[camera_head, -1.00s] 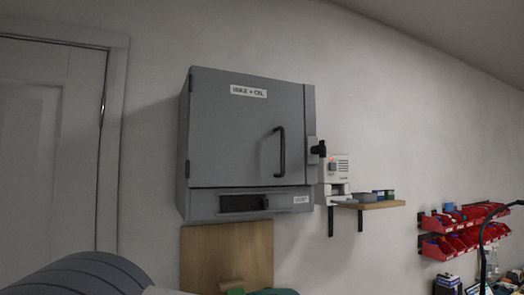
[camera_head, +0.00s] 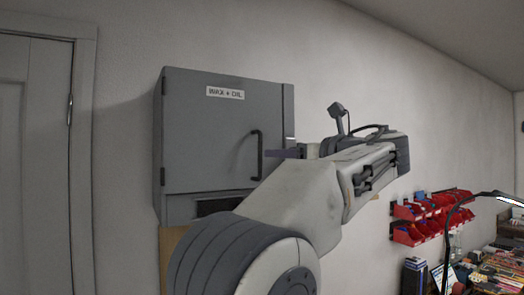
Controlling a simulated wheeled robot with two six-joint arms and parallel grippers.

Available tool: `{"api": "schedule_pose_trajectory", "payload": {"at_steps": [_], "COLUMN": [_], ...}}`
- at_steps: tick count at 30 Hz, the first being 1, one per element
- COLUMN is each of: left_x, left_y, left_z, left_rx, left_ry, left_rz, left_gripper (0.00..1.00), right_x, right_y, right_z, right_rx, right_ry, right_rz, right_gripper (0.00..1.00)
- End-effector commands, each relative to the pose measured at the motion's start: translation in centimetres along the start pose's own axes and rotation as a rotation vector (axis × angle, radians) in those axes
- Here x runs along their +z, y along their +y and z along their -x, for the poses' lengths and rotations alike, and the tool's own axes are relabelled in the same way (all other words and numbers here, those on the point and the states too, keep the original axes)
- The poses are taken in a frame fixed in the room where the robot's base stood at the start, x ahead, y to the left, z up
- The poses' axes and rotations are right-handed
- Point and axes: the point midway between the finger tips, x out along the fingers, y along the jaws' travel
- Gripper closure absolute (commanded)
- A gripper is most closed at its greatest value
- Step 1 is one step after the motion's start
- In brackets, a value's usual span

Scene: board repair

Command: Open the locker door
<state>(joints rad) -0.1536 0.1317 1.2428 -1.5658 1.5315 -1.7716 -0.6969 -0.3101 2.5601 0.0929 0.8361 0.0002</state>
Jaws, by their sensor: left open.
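The grey locker (camera_head: 170,150) hangs on the wall left of centre, with its front door (camera_head: 205,140) shut. A white label is near the door's top, and a dark vertical bar handle (camera_head: 256,155) is near its right edge. My left gripper (camera_head: 272,153) is just right of the handle, its fingers pointing left towards it. It is open and holds nothing that I can see; whether a finger touches the handle I cannot tell. My left arm hides the locker's lower right part. My right gripper is not in view.
A white room door (camera_head: 35,160) is at the left. Red bins (camera_head: 430,215) hang on the wall at the right, above a cluttered bench. A black lamp arm (camera_head: 447,235) stands in front of them. A wooden panel (camera_head: 172,255) is below the locker.

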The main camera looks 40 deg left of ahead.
Motion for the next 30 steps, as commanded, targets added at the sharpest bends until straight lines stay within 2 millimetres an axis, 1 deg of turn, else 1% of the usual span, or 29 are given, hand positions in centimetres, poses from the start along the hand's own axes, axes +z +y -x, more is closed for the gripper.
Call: {"api": "schedule_pose_trajectory", "payload": {"at_steps": [1,6,9,12,17,24,25,26,27,28,30], "left_x": [0.3,0.3,0.2,0.1,0.0,-0.1,-0.1,-0.1,-0.1,-0.1,-0.1], "left_y": [0.1,0.1,0.1,0.0,0.0,-0.1,-0.1,-0.1,-0.1,-0.1,-0.1], "left_z": [-1.1,-4.3,-5.9,-6.9,-7.7,-7.8,-7.8,-7.8,-7.8,-7.8,-7.8], "left_rx": [0.006,0.004,0.002,0.0,-0.003,-0.004,-0.004,-0.004,-0.004,-0.004,-0.004], "left_ry": [0.001,0.002,0.002,0.002,0.003,0.003,0.003,0.003,0.003,0.003,0.003], "left_rz": [-0.002,-0.002,0.0,0.0,0.002,0.002,0.002,0.002,0.002,0.002,0.002], "left_gripper": [0.55,0.55,0.55,0.55,0.55,0.55,0.63,0.74,0.9,1.0,1.0], "right_x": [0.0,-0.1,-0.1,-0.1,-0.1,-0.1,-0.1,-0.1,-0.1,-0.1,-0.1], "right_y": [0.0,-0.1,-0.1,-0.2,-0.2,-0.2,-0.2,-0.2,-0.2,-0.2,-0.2], "right_z": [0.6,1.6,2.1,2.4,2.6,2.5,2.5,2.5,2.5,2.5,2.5], "right_rx": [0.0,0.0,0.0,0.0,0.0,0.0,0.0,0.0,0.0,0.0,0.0], "right_ry": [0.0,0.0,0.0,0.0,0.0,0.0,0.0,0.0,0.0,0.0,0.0], "right_rz": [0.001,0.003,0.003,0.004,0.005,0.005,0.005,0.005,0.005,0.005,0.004], "right_gripper": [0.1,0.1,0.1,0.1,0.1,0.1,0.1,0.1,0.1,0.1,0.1]}}
